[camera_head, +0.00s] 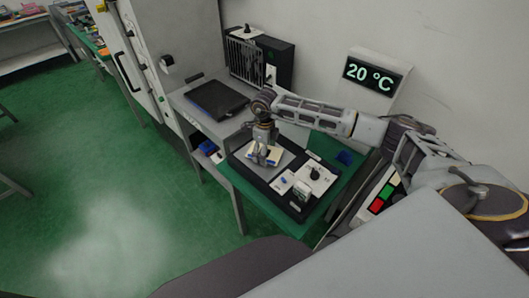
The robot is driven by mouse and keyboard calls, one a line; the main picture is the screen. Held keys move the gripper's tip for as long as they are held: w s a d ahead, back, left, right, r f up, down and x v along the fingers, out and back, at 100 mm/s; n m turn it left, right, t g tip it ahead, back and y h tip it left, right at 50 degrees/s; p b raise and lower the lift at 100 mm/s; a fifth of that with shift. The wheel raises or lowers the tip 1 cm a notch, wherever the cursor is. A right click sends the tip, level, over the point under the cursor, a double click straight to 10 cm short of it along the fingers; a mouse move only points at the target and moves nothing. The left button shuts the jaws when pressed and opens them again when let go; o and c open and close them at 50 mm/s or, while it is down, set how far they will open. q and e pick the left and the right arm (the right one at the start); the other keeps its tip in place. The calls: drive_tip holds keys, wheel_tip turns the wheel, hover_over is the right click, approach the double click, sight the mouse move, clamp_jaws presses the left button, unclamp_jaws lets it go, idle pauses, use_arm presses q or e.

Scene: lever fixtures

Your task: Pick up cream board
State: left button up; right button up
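The cream board (277,156) is a small pale piece on a grey plate, on top of the black fixture (247,172) at the green-topped part of the bench. My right arm comes in from the right, and my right gripper (262,159) points down right at the board. Its fingers cover the board's left part. The board is too small and too hidden to tell whether the fingers are closed on it or only beside it. My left gripper is out of view.
White blocks and a black knob (315,173) stand on the fixture's right part. A black tray (216,99) lies behind on the bench. A black caged box (262,58) and a temperature display (373,76) stand near the wall.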

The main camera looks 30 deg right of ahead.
drive_tip(key=shift+r, duration=0.65)
wheel_tip(320, 180, up, 5)
drive_tip(key=shift+f+b, duration=0.2)
drive_tip(key=shift+b, duration=0.2)
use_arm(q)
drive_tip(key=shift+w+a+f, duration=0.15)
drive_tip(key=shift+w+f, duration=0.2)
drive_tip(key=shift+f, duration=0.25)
use_arm(e)
drive_tip(key=shift+r, duration=2.05)
